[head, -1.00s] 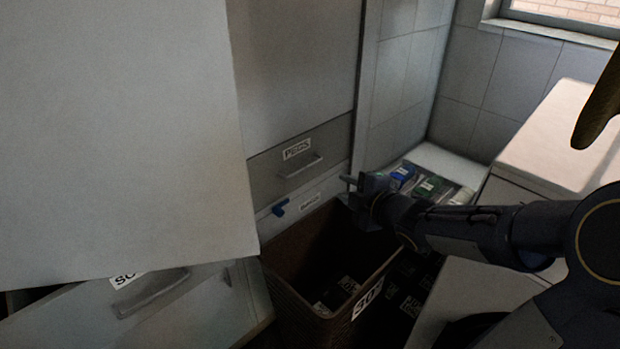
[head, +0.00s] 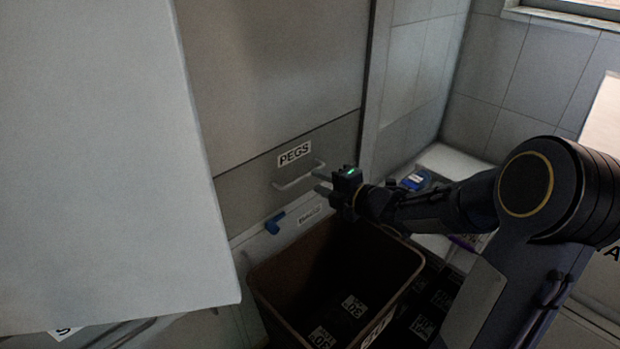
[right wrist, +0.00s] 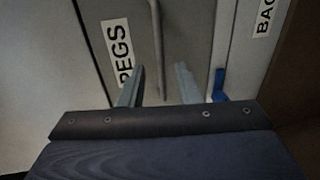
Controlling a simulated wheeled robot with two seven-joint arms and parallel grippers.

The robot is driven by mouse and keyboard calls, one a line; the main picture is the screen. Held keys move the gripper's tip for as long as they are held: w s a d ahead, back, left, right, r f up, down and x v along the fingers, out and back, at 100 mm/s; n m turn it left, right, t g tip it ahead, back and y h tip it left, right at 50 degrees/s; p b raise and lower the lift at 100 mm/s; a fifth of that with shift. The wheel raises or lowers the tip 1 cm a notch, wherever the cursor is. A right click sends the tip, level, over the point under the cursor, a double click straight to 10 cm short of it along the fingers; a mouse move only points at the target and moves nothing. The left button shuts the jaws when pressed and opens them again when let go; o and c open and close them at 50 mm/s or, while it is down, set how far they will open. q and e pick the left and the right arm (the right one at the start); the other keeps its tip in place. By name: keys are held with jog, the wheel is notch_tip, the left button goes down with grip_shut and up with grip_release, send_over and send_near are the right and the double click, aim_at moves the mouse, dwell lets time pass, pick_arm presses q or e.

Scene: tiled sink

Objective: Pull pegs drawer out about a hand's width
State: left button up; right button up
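The pegs drawer (head: 247,196) is a grey front with a white PEGS label and a pale bar handle (head: 296,180). It looks closed, flush with the panel above. My right gripper (head: 318,182) is at the right end of the handle, its two fingers apart and pointing at the drawer. Contact with the handle is not visible. My left gripper is not in view.
A brown bin (head: 268,290) holding dark labelled boxes stands below the drawer. A blue latch (head: 274,223) sits under the drawer front. A large pale panel (head: 95,160) fills the left. A shelf with a blue item (head: 415,180) is right of the gripper.

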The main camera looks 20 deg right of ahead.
jog(key=shift+b+x, duration=0.3)
jog(key=shift+x, duration=1.85)
grip_shut()
